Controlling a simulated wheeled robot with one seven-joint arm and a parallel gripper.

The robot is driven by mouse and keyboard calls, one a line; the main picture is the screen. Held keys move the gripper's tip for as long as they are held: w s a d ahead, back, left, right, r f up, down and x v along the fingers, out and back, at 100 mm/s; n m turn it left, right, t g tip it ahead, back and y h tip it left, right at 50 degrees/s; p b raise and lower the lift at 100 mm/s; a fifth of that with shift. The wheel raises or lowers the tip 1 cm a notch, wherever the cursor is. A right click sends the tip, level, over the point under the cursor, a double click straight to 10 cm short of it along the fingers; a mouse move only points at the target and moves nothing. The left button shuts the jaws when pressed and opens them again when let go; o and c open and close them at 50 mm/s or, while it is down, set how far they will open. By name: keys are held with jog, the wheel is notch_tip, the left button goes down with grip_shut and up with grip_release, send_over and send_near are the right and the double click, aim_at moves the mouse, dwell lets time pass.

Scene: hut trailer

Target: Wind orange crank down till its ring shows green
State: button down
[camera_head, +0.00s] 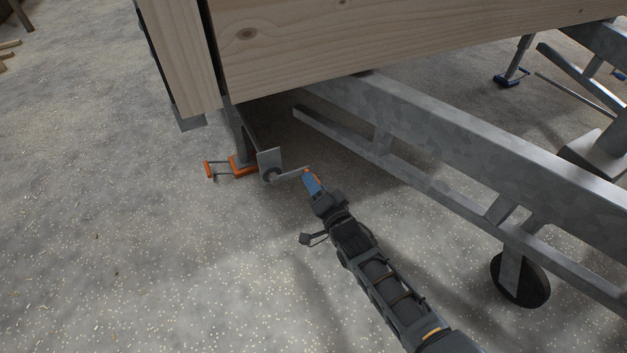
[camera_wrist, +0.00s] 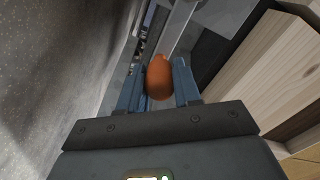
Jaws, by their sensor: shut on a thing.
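The orange crank handle (camera_head: 308,173) is at the end of a grey crank arm (camera_head: 290,175). The arm reaches right from a dark round hub (camera_head: 271,174) by a grey plate under the trailer corner. My gripper (camera_head: 312,183), with blue fingers, is shut on this handle. In the wrist view the rounded orange handle (camera_wrist: 160,77) sits between the two blue fingers of my gripper (camera_wrist: 158,88). The hub looks dark; no green ring can be made out, and the ring's colour is too small to tell.
An orange foot (camera_head: 243,165) with a second orange-ended bar (camera_head: 208,169) stands left of the hub. The wooden wall (camera_head: 390,45) overhangs above. A galvanised frame rail (camera_head: 450,140) runs to the right.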

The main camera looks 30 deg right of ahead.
notch_tip(320, 180, down, 6)
jog(key=a+m+b, duration=0.3)
jog(key=m+b, duration=0.2)
jog(key=m, duration=0.4)
jog(key=shift+f+m+b, duration=0.25)
jog(key=shift+m+b, duration=0.05)
jog(key=shift+b, duration=0.05)
jog(key=c, duration=0.8)
grip_release()
jog(key=shift+s+p, duration=1.4)
jog(key=shift+s, duration=2.5)
